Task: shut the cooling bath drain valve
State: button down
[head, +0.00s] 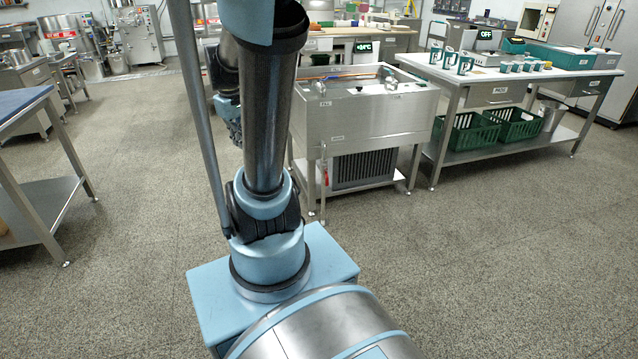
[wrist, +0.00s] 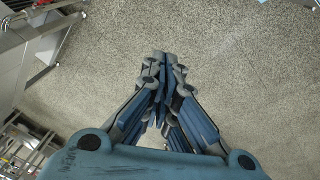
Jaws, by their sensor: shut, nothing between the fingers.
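The cooling bath (head: 362,122) is a stainless steel tank on a wheeled stand, right of my arm in the head view. At its front left corner a thin drain pipe runs down, and the drain valve shows as a small red handle (head: 325,172) on it. The handle looks roughly upright, along the pipe, but is too small to judge exactly. My gripper (wrist: 164,62) is shut and empty in the wrist view, over bare speckled floor and apart from the valve. In the head view my arm hides most of its far end.
A dark grille (head: 363,170) sits under the bath. A steel table (head: 470,80) with green crates (head: 470,131) below stands to its right. A blue-topped table (head: 30,105) is at left. The floor in front of the bath is clear. Steel furniture edges (wrist: 45,25) show at left in the wrist view.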

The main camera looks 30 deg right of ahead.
aim_at(327, 181)
jog(key=w+d+f+n+g+h, duration=0.1)
jog(key=w+d+f+n, duration=0.25)
jog(key=w+d, duration=0.7)
jog(key=w+d+f+n, duration=0.2)
jog(key=w+d+f, duration=0.45)
jog(key=w, duration=0.65)
jog(key=w+d+f+n, duration=0.3)
jog(key=d+f, duration=0.8)
jog(key=f, duration=0.3)
jog(key=w+d+f+n+g+h, duration=0.1)
jog(key=w+d+f+n, duration=0.2)
jog(key=d+f, duration=0.7)
jog(key=x, duration=0.3)
jog(key=shift+w+f, duration=0.35)
jog(key=shift+f, duration=0.05)
jog(key=shift+d+f, duration=0.1)
jog(key=s+d+f, duration=0.1)
jog(key=d+f, duration=0.5)
jog(key=f, duration=0.3)
jog(key=shift+s+f, duration=0.15)
jog(key=shift+f, duration=0.1)
